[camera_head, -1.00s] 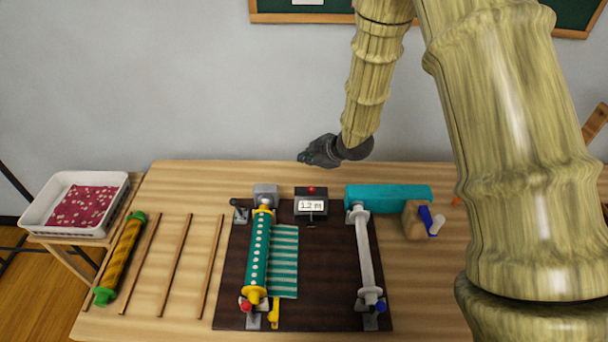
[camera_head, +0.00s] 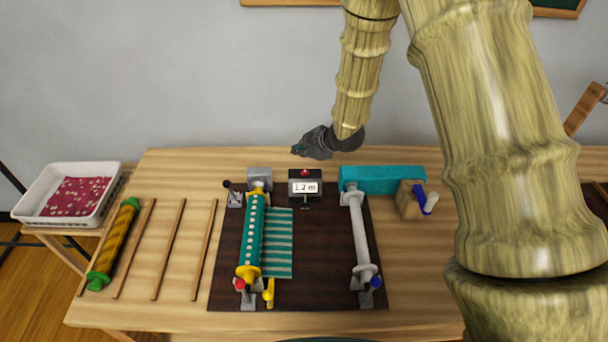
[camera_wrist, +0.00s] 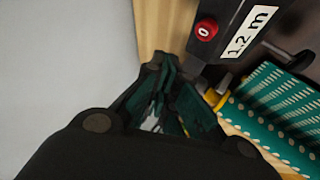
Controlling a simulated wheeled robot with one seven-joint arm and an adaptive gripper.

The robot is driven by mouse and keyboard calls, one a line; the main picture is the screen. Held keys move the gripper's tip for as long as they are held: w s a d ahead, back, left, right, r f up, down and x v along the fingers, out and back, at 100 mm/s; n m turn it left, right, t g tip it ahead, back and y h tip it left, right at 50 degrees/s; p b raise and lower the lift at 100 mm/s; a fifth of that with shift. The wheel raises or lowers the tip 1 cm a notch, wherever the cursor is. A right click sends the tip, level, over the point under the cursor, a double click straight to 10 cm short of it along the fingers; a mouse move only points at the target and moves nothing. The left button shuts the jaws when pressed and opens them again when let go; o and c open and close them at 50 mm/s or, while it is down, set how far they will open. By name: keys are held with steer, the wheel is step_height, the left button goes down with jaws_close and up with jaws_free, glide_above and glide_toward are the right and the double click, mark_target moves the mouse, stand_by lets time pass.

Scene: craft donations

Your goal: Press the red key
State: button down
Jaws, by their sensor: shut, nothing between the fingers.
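The red key (camera_head: 304,172) is a small round button on top of a dark counter box (camera_head: 305,197) that reads "1.2 m". In the wrist view the red key (camera_wrist: 206,29) bears a white "0", beside the "1.2 m" display (camera_wrist: 249,32). My gripper (camera_head: 297,150) is shut and empty. In the head view it appears just above and slightly left of the key, apart from it. In the wrist view my fingertips (camera_wrist: 160,66) are below and left of the key, not touching it.
A green dotted roll (camera_head: 253,235) with a striped cloth (camera_head: 278,243) lies left on the dark board (camera_head: 320,265). A grey roller (camera_head: 360,235) is at right. A teal block (camera_head: 383,179) stands behind it. A white tray (camera_head: 108,208) is far left.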

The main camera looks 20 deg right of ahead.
mark_target(302, 172)
steer(key=shift+s+f+b, duration=0.3)
steer(key=shift+s+f, duration=0.1)
steer(key=shift+f, duration=0.15)
steer(key=shift+s+f+b, duration=0.2)
steer(key=shift+f+b, duration=0.1)
steer(key=shift+f, duration=0.05)
steer(key=f, duration=0.1)
steer(key=w+f+b, duration=0.1)
steer(key=shift+w+f, duration=0.15)
steer(key=shift+f, duration=0.2)
steer(key=shift+s+r, duration=0.25)
steer(key=shift+s, duration=0.1)
steer(key=shift+w+f, duration=0.15)
steer(key=shift+f, duration=0.05)
steer(key=shift+r, duration=0.15)
steer(key=shift+f+b, duration=0.3)
steer(key=shift+f, duration=0.2)
